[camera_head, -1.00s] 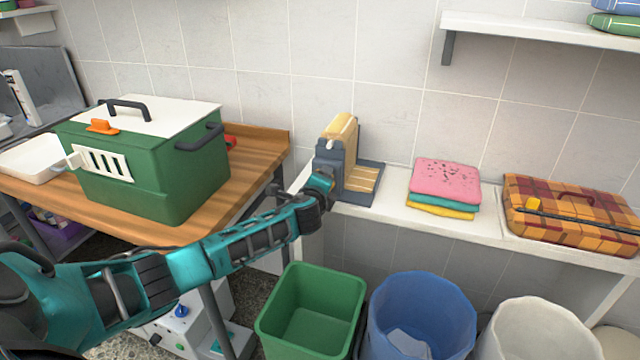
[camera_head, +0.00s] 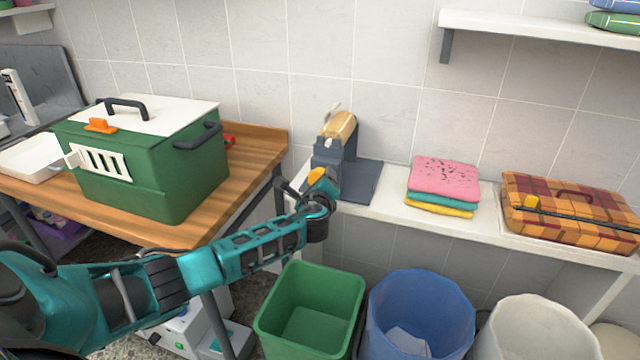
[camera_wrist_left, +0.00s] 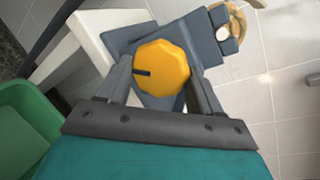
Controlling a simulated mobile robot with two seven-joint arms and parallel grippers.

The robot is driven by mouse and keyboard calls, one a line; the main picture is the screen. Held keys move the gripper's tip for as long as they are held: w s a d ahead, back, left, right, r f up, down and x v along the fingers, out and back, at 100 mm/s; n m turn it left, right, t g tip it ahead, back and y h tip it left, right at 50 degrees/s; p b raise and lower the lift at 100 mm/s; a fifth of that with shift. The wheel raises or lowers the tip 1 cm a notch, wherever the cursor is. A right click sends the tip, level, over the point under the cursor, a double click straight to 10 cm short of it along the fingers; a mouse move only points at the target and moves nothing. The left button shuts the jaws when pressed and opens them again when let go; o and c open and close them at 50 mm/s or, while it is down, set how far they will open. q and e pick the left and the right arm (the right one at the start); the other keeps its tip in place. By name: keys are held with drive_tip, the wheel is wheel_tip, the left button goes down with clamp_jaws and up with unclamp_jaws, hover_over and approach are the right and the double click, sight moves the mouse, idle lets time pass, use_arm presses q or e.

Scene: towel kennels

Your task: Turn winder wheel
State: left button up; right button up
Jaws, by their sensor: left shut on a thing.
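The winder (camera_head: 362,178) is a blue-grey stand on the white shelf, with a tan roll (camera_head: 341,126) at its top. Its wheel is a yellow faceted knob (camera_wrist_left: 165,62) with a dark mark pointing left in the left wrist view. The wheel also shows as a small yellow patch in the head view (camera_head: 315,175). My left gripper (camera_wrist_left: 160,80) has one finger on each side of the wheel and is shut on it. In the head view my left gripper (camera_head: 321,188) partly hides the winder's front. My right gripper is not in view.
Folded pink, teal and yellow cloths (camera_head: 443,182) and a plaid case (camera_head: 570,212) lie right of the winder. A green bin (camera_head: 309,300) and a blue bin (camera_head: 421,305) stand below. A green carrier (camera_head: 140,165) stands on the wooden table at left.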

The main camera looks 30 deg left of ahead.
use_arm(q)
drive_tip(key=o, duration=1.1)
drive_tip(key=shift+c, duration=0.2)
drive_tip(key=v, duration=1.3)
